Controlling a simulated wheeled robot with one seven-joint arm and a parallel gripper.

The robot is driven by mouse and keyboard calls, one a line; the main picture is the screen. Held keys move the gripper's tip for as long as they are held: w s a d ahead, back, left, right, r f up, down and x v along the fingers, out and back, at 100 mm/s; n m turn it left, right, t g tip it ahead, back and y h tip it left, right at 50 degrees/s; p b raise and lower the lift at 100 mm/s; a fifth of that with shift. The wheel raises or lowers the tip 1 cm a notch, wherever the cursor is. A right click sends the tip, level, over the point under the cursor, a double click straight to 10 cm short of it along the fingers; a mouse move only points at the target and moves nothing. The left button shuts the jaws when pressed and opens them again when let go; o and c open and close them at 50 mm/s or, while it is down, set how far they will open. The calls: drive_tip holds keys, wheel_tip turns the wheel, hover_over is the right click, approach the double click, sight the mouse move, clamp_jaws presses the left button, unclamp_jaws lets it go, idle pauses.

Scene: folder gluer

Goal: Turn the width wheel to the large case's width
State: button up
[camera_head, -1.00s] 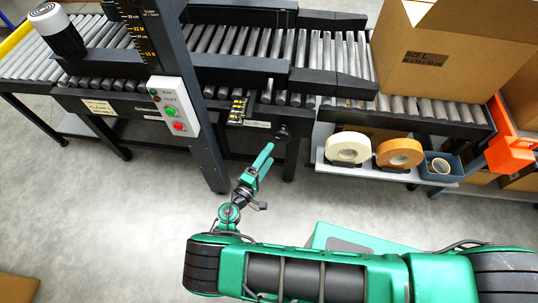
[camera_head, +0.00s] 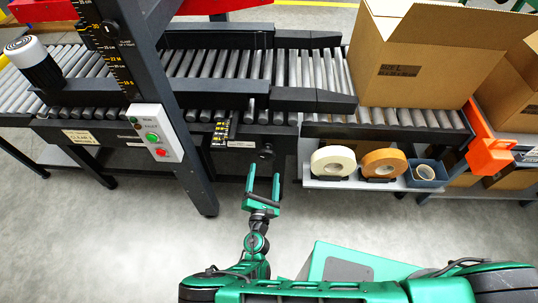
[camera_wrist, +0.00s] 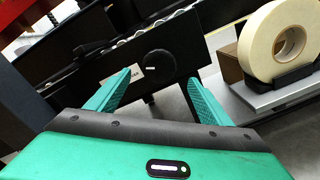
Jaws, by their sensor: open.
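The width wheel (camera_head: 266,151) is a small black knob on the front of the conveyor frame. In the wrist view the wheel (camera_wrist: 156,66) is round with a white mark on its face. My gripper (camera_head: 263,174) is open and empty, pointing at the wheel from the front, apart from it. In the wrist view my gripper's fingers (camera_wrist: 162,80) sit left and right of the wheel. A black and yellow width scale (camera_head: 222,130) is left of the wheel; its reading is too small to tell. The large cardboard case (camera_head: 440,65) stands on the rollers at right.
A low shelf (camera_head: 340,184) right of the wheel holds a cream tape roll (camera_head: 333,161), an orange tape roll (camera_head: 384,163) and a blue bin (camera_head: 426,174). A dark post (camera_head: 165,100) with a button panel (camera_head: 155,134) stands left. The floor in front is clear.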

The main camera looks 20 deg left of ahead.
sight(267, 158)
drive_tip(key=x, duration=0.9)
drive_tip(key=shift+w, duration=0.4)
drive_tip(key=c, duration=1.1)
drive_tip(key=shift+o, duration=0.2)
drive_tip(key=shift+m, duration=0.3)
drive_tip(key=shift+m, duration=0.3)
drive_tip(key=o, duration=1.1)
drive_tip(key=shift+c, duration=0.2)
